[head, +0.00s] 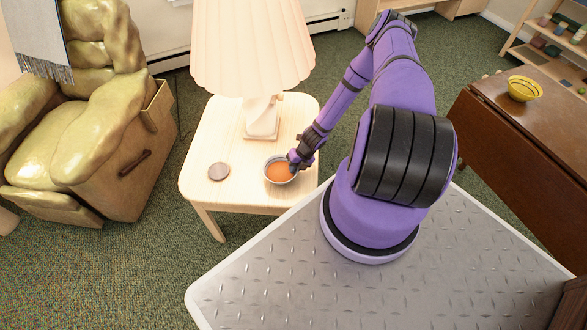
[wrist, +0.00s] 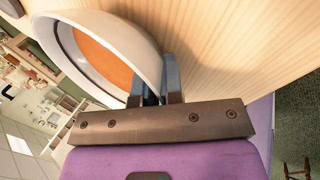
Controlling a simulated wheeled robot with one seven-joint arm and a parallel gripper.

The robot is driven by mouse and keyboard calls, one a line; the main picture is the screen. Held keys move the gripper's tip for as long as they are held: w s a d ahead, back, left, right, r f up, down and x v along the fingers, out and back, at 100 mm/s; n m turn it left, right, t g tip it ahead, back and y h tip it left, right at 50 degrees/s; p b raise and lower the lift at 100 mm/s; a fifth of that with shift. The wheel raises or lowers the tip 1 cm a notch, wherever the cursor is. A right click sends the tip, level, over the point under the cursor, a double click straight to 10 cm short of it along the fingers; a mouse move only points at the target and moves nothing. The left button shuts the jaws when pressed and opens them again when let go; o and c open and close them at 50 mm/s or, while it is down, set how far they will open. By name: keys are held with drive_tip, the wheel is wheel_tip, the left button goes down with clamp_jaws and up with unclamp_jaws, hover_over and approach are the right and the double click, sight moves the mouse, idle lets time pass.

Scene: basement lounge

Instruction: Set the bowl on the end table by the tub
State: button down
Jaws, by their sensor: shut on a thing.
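A small bowl (head: 279,170), whitish-grey outside and orange inside, is at the right front part of the pale wooden end table (head: 216,125). My gripper (head: 297,161) is shut on its right rim. In the wrist view the bowl (wrist: 150,52) fills the upper left, its rim between the two fingers (wrist: 158,92), with the pale wood of the tabletop (wrist: 240,40) close beside it. I cannot tell whether the bowl touches the tabletop or hangs just above it. I make out no clear tub in either view.
A lamp (head: 252,50) stands at the back of the end table. A green-gold armchair (head: 75,130) is at left. A yellow bowl (head: 523,89) sits on a brown table (head: 515,140) at right.

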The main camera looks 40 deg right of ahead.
drive_tip(key=c, duration=1.2)
unclamp_jaws()
drive_tip(key=shift+r, duration=0.1)
drive_tip(key=v, duration=1.2)
